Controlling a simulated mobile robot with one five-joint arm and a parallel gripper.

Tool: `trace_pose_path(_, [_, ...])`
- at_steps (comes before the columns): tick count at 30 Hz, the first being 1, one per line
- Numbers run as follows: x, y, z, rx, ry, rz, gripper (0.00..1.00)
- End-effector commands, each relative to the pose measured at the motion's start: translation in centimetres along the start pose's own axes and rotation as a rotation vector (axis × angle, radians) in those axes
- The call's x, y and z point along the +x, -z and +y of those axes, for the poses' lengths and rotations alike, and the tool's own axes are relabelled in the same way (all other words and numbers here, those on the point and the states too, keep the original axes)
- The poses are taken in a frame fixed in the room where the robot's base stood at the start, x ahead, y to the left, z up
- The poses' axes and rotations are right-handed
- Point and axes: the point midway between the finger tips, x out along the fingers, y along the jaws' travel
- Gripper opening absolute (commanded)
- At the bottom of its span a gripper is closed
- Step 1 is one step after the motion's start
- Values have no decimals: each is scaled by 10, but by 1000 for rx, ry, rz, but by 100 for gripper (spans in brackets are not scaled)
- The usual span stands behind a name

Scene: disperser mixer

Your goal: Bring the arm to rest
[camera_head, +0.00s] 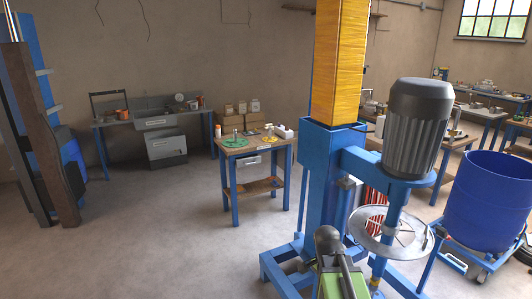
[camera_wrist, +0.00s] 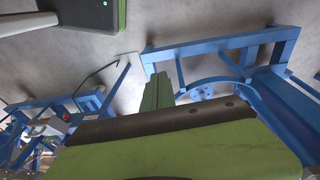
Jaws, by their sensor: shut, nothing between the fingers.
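My arm (camera_head: 335,268) shows at the bottom centre of the head view as a green and black link, just in front of the disperser mixer. My gripper (camera_wrist: 159,90) shows in the wrist view as narrow green fingers beyond a broad green and black body. It is shut with nothing in it. The mixer (camera_head: 320,175) has a blue column, yellow bellows, a dark ribbed motor (camera_head: 414,125) and a round metal cover (camera_head: 378,229). Its blue base frame (camera_wrist: 225,43) lies beyond my fingers in the wrist view. I cannot tell the exact gap between them.
A blue drum (camera_head: 492,200) stands on a wheeled dolly at the right. A small wooden table (camera_head: 253,148) stands behind the mixer on the left. A grey workbench (camera_head: 150,122) is at the back wall. A brown and blue post (camera_head: 45,140) stands far left. The left floor is open.

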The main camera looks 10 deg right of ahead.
Motion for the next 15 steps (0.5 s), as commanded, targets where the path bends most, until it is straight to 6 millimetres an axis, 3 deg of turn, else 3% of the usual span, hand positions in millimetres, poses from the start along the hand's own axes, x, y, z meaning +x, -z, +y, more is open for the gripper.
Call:
trace_pose_path(1, [14,-33,-13,-147,16,-12,0])
trace_pose_path(3, [18,-70,-25,-379,41,-34,0])
trace_pose_path(5, [16,-88,-28,-554,63,-50,0])
trace_pose_path(9, [10,-98,-26,-872,107,-74,0])
trace_pose_path(15, [10,-99,-27,-1148,133,-70,0])
